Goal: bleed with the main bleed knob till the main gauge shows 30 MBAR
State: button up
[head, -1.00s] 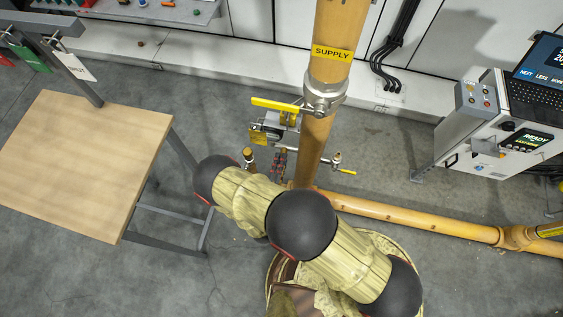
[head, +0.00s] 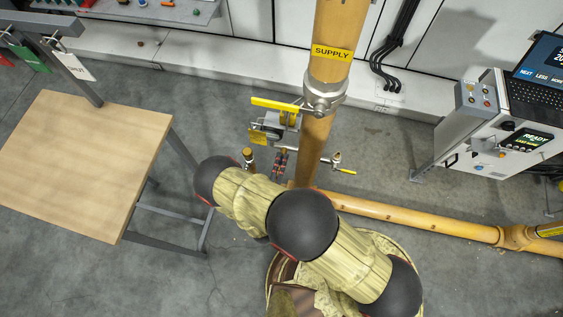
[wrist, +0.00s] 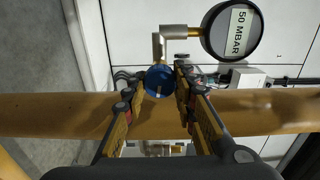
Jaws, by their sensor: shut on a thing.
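In the wrist view a round blue knob (wrist: 159,82) sits on a metal fitting in front of the yellow pipe. My gripper (wrist: 156,85) is shut on this knob, with one finger on each side of it. A round grey gauge housing (wrist: 230,32) marked 50 MBAR stands up and to the right, joined to an elbow fitting. In the head view my arm covers much of the lower middle, and I cannot make out the knob there.
The vertical yellow SUPPLY pipe (head: 331,70) carries a valve with a yellow lever (head: 274,105). A wooden table (head: 80,165) stands at the left. A grey console reading READY (head: 527,140) stands at the right. A horizontal yellow pipe (head: 425,218) runs right near the floor.

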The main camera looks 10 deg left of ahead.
jog(key=o, duration=1.2)
jog(key=shift+c, duration=0.2)
jog(key=shift+s, duration=0.1)
jog(key=s, duration=0.7)
jog(key=shift+s+a, duration=0.15)
jog(key=shift+a, duration=0.15)
